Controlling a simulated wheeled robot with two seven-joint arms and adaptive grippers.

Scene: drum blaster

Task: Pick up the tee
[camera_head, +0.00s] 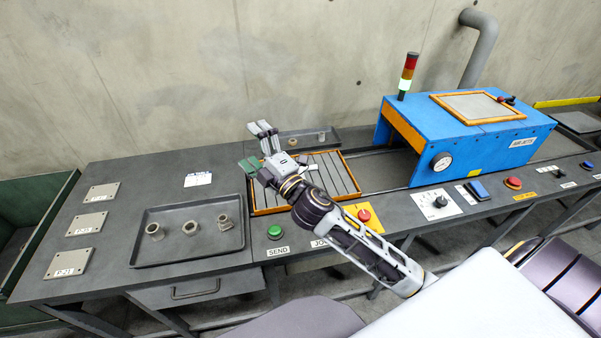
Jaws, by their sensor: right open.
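A dark tray (188,254) at the front left of the bench holds three small metal fittings. They are a left fitting (155,231), a middle fitting (190,228) and a right fitting (225,223). They are too small to tell surely which is the tee; the right one looks taller with a wider top. My left gripper is not in view.
A back tray (338,143) holds a couple of small fittings. The blue blaster housing (425,135) stands right, with a signal tower (407,76). Labelled plates (88,222) lie left, near a white card (198,179). A green button (275,232) and red button (364,215) line the front.

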